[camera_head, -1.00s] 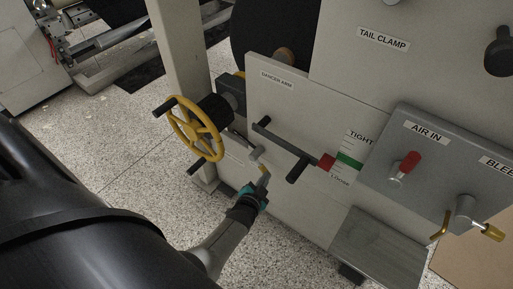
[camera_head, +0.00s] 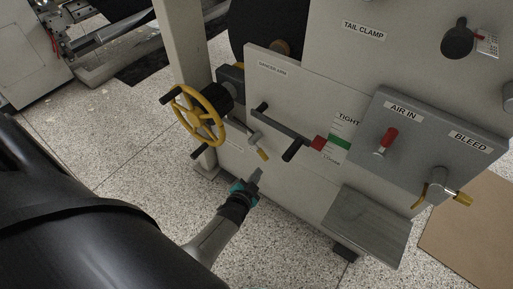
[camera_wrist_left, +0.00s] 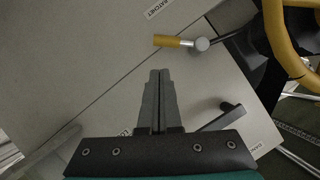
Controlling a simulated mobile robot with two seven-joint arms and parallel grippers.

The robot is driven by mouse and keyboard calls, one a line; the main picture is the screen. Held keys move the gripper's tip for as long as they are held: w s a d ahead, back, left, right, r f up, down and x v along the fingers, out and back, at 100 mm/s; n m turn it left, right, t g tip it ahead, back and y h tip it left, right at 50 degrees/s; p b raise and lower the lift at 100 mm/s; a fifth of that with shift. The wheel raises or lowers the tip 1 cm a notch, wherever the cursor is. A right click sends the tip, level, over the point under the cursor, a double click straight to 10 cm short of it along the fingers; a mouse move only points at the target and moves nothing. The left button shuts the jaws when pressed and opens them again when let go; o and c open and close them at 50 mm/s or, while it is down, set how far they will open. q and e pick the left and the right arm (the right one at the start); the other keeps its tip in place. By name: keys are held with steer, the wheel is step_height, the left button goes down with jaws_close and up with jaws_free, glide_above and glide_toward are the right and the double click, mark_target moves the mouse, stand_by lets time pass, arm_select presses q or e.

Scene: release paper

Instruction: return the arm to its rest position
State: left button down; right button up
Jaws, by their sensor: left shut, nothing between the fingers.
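My left gripper (camera_head: 256,174) is in front of the machine's pale side panel, low in the head view. Its fingers are shut together with nothing between them, as the left wrist view also shows (camera_wrist_left: 158,85). The ratchet lever with a yellow grip (camera_head: 262,154) is just above the fingertips in the head view, apart from them. The lever also shows beyond the fingertips in the left wrist view (camera_wrist_left: 172,41). My right gripper is in neither view.
A yellow handwheel (camera_head: 200,115) stands out from the machine, left of the lever. The black dancer arm lever (camera_head: 293,149) sticks out at right. A grey control box (camera_head: 440,125) has a red-handled valve (camera_head: 387,138).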

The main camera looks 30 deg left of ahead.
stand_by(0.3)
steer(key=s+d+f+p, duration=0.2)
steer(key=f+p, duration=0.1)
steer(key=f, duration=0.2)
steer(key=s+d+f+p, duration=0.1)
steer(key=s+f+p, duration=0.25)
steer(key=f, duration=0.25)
arm_select(q)
steer(key=s+d+f+g+p, duration=0.1)
steer(key=s+f+g, duration=0.1)
steer(key=s, duration=0.8)
steer(key=s+d+f+n+g+h+p, duration=0.1)
steer(key=s+g, duration=0.4)
steer(key=s, duration=0.6)
steer(key=s+d+f+n+g+h+p, duration=0.1)
steer(key=s+f+g, duration=0.3)
steer(key=s, duration=0.6)
steer(key=shift+s+d+p, duration=0.15)
steer(key=shift+s+p, duration=0.25)
steer(key=shift+p, duration=0.4)
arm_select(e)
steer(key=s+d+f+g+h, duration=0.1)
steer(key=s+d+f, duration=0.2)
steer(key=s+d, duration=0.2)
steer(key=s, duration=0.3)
arm_select(q)
steer(key=shift+f, duration=0.1)
